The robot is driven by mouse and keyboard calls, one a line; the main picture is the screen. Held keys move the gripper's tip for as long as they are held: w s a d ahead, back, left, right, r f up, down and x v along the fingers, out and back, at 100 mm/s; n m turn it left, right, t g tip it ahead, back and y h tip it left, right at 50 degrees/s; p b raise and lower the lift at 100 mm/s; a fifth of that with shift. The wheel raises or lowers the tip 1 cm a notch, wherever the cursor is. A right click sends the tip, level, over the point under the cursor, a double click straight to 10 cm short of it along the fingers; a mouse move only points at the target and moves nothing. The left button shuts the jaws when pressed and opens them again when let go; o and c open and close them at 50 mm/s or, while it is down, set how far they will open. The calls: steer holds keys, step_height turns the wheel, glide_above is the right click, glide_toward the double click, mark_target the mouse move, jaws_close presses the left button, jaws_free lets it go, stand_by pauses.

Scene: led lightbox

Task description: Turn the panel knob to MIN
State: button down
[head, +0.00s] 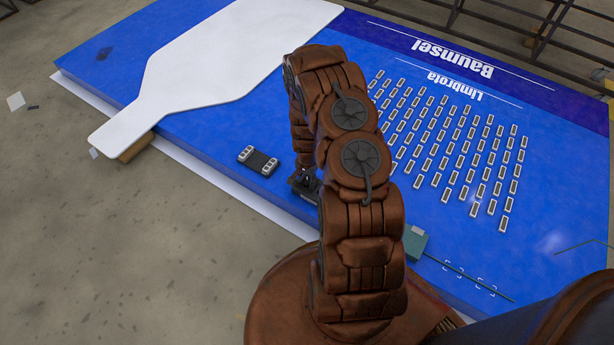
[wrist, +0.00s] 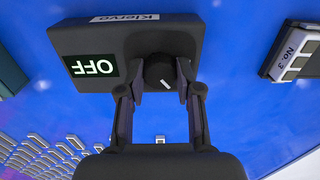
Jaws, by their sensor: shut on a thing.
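In the wrist view, a dark control box labelled "Klervo" (wrist: 90,38) sits on the blue board. Its small display (wrist: 92,65) reads "OFF", upside down in this view. The black round panel knob (wrist: 160,70) is at the right part of the box, its white mark pointing to the lower right. My gripper (wrist: 158,80) has a finger on each side of the knob and is shut on it. No MIN marking is readable. In the head view my arm hides the knob and most of the gripper.
A dark switch module labelled "No. 3" (wrist: 295,52) is to the right; the head view also shows it (head: 258,160). A teal box (head: 414,243) is on the other side. Rows of LED modules (head: 450,150) and a white bottle-shaped panel (head: 220,60) lie on the blue board.

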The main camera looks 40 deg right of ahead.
steer(key=n+p, duration=0.1)
steer(key=n, duration=0.1)
steer(key=n+p, duration=0.2)
steer(key=shift+r+n, duration=0.2)
steer(key=shift+n, duration=0.1)
steer(key=n+p, duration=0.1)
steer(key=n, duration=0.1)
steer(key=shift+s+a+n+p, duration=0.1)
steer(key=shift+s+n+p, duration=0.05)
steer(key=shift+n+p, duration=0.2)
steer(key=shift+f+n+p, duration=0.15)
steer(key=shift+n+p, duration=0.25)
steer(key=shift+n, duration=2.15)
steer(key=c, duration=0.8)
jaws_free()
steer(key=shift+o, duration=0.2)
